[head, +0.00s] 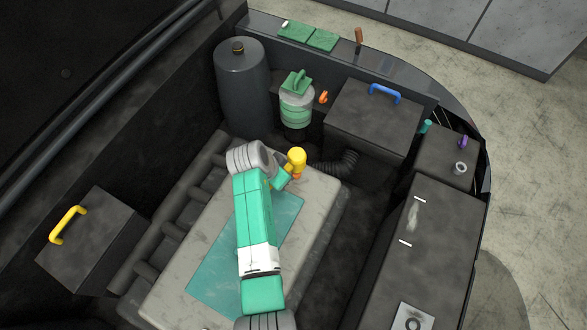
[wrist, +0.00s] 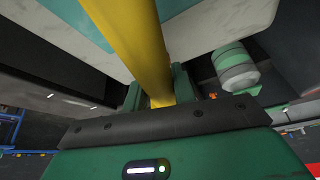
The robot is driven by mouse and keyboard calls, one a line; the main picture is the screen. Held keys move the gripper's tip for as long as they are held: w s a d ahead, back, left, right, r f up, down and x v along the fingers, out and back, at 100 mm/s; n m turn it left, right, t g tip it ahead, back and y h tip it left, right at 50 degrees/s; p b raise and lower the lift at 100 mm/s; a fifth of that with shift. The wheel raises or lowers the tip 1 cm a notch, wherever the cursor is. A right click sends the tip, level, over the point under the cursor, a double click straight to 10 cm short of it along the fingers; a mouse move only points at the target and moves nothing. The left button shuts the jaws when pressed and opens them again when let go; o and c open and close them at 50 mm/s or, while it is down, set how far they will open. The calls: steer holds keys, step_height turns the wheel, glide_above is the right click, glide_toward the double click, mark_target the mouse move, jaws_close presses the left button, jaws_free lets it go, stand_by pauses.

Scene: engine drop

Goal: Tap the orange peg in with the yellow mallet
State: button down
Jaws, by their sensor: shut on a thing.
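My gripper (head: 281,179) is shut on the handle of the yellow mallet (head: 297,157), above the far end of the pale engine block. In the wrist view the yellow handle (wrist: 143,45) runs up from between my gripper's fingers (wrist: 159,92). The mallet head stands to the right of the gripper in the head view. An orange patch shows right under the head; I cannot tell whether it is a peg or part of the mallet. A small orange piece (head: 323,97) sits beside the green-and-white canister, apart from the mallet; it looks like a knob or peg.
The pale engine block (head: 165,304) bears a teal plate (head: 215,273). Behind it stand a dark cylinder (head: 241,85), the green-and-white canister (head: 296,113) and a dark box with a blue handle (head: 384,92). A black hose (head: 338,163) lies close right of the mallet. Dark walls surround the bay.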

steer(key=shift+f+b, duration=0.5)
steer(key=shift+f, duration=0.25)
stand_by(0.3)
steer(key=shift+r, duration=0.3)
steer(key=shift+f, duration=0.15)
step_height(320, 180, down, 4)
steer(key=b, duration=0.3)
steer(key=shift+r+p, duration=1.3)
steer(key=shift+r, duration=0.15)
